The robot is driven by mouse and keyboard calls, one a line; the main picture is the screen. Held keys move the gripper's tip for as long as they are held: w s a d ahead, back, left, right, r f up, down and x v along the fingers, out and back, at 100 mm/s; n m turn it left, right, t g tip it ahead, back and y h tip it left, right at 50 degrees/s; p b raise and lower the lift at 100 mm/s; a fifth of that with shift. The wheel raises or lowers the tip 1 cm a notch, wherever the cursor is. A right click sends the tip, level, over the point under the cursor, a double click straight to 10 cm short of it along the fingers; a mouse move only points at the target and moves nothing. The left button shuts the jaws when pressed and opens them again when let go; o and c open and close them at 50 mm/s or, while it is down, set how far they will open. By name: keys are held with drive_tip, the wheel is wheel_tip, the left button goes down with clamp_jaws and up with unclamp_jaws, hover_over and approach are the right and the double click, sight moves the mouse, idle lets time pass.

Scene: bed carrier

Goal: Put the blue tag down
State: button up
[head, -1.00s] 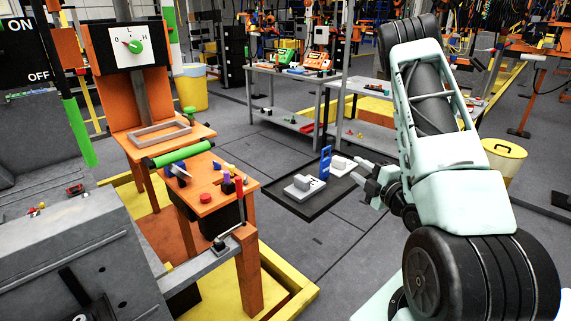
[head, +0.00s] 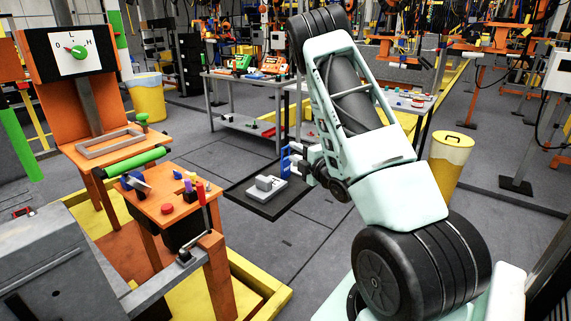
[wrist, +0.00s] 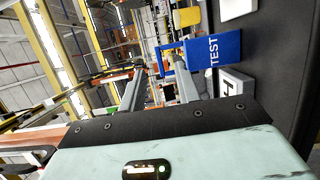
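The blue tag (head: 286,161) stands upright at the black tray in the head view. In the wrist view the blue tag (wrist: 215,54) shows the word TEST and an open loop at its upper end. My gripper (head: 305,161) is just right of the tag in the head view. In the wrist view my gripper (wrist: 162,73) has its two fingers spread apart, with the loop showing beyond and between their tips. I cannot tell whether a finger touches the loop, or whether the tag's lower edge rests on the tray.
The black tray (head: 241,196) holds a pale block (head: 267,186). In the wrist view a lettered block (wrist: 235,88) and a white block (wrist: 237,8) flank the tag. An orange bench (head: 160,208) with small items stands to the left. A yellow bin (head: 448,165) stands right.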

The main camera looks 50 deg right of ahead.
sight(286, 148)
drive_tip(key=p+x, duration=0.2)
drive_tip(key=x, duration=0.5)
drive_tip(key=shift+w, duration=0.15)
clamp_jaws()
